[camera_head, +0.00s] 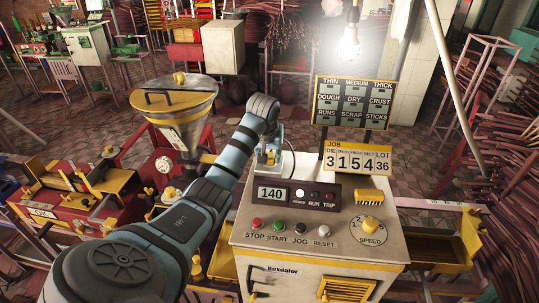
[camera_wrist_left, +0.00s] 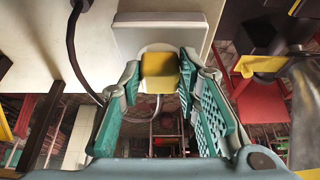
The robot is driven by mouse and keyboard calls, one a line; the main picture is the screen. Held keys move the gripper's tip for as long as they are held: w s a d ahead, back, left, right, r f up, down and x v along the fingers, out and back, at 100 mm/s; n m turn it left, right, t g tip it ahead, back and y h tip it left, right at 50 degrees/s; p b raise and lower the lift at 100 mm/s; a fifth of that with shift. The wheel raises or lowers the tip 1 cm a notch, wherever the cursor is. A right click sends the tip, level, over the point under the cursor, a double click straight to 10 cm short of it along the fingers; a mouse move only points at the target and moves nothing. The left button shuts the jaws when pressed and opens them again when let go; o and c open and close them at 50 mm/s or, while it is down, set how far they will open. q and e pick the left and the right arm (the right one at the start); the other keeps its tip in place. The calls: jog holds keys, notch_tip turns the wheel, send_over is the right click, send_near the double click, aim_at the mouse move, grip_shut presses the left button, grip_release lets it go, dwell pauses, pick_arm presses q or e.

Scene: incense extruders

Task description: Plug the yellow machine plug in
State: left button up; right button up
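In the left wrist view, a yellow block (camera_wrist_left: 159,71), which looks like the machine plug, sits in front of a pale rounded plate (camera_wrist_left: 160,29). I cannot tell whether it is seated in a socket. My left gripper (camera_wrist_left: 159,85) has its two teal fingers spread either side of the block, with no clear grip on it. In the head view, my left gripper (camera_head: 268,155) is at the back left of the cream console (camera_head: 310,262); its fingers are small and partly hidden there. My right gripper is not in view.
A dark cable (camera_wrist_left: 73,45) hangs left of the fingers in the wrist view. The job board (camera_head: 357,159) and its sign panel (camera_head: 354,102) stand right of my left gripper. A hopper (camera_head: 178,105) stands left of my arm.

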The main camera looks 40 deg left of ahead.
pick_arm(q)
jog(key=o, duration=0.5)
jog(key=shift+c, duration=0.2)
notch_tip(320, 180, up, 10)
dwell(0.5)
